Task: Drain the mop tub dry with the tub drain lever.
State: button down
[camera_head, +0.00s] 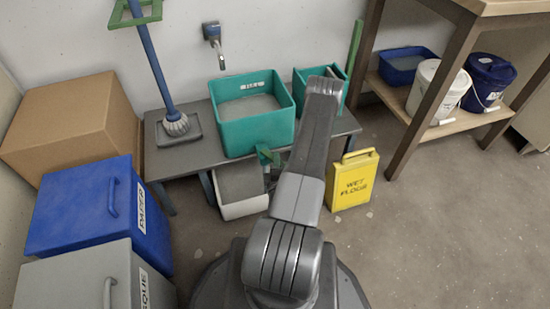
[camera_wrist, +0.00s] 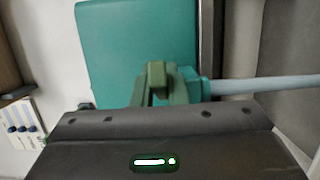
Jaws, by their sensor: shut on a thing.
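The teal mop tub (camera_head: 258,132) stands on a low grey bench with pale grey liquid inside, below its rim. Its teal side also shows in the wrist view (camera_wrist: 135,45). The green tub drain lever (camera_head: 268,156) is at the tub's lower front; it shows close up in the wrist view (camera_wrist: 156,74), next to a teal fitting and a pale pipe. My gripper (camera_wrist: 160,90) is shut on the lever. In the head view my arm mostly hides the gripper. The exact lever angle and any flow are unclear.
A mop (camera_head: 175,124) stands on the bench (camera_head: 180,163) left of the tub. A smaller teal container (camera_head: 308,78) is right of it. A grey-white container (camera_head: 241,192) is beneath. A yellow wet-floor sign (camera_head: 351,182) stands right of my arm. Open floor lies further right.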

jog(key=shift+s+h, duration=0.15)
jog(key=shift+h, duration=0.15)
jog(key=c, duration=1.4)
grip_release()
jog(key=shift+d, duration=0.1)
jog(key=shift+c, duration=0.2)
jog(key=shift+r, duration=0.1)
